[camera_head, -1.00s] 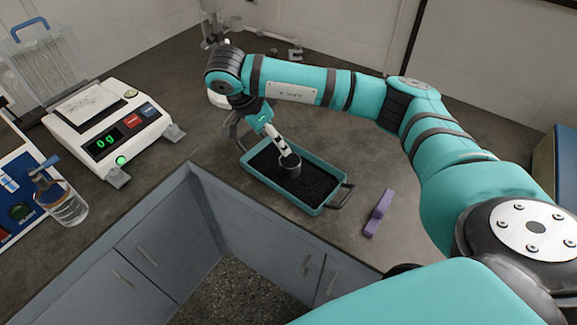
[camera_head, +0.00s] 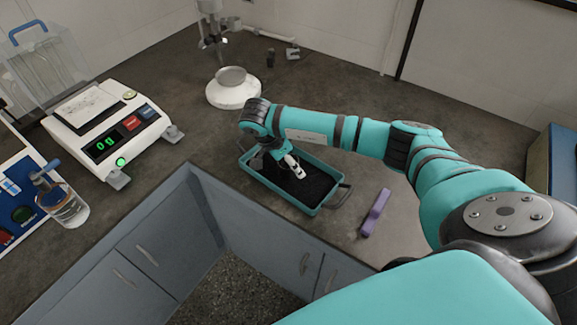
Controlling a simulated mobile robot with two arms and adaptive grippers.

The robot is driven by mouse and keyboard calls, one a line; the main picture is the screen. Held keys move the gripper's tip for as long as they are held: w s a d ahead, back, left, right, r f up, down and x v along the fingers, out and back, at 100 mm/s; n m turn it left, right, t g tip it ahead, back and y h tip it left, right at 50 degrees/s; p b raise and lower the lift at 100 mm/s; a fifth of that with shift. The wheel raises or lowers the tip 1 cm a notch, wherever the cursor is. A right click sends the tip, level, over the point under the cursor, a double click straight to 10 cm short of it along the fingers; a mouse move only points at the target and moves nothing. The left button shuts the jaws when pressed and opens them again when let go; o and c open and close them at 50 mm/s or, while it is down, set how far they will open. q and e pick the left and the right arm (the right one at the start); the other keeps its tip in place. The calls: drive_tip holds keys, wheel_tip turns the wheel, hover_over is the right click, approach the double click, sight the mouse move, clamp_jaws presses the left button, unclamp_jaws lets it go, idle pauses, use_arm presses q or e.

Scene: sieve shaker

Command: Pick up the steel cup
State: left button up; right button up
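The teal tray (camera_head: 318,208) of black grains lies on the counter in front of me. My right gripper (camera_head: 298,170) reaches down over it, with its pale fingers low above the grains. I cannot make out the steel cup clearly now; the gripper and wrist may hide it. A dark grey shape (camera_head: 261,160) shows beside the wrist at the tray's left end, but I cannot tell what it is. The finger gap is too small to read. My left gripper is not in view.
A balance (camera_head: 105,128) reading 0 g stands at the left, near a clear bottle (camera_head: 64,205). A white round base with a shallow dish (camera_head: 231,76) stands behind the tray. A purple object (camera_head: 375,212) lies right of the tray.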

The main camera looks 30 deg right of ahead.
drive_tip(key=c, duration=1.3)
drive_tip(key=shift+c, duration=0.3)
drive_tip(key=shift+w+r, duration=0.1)
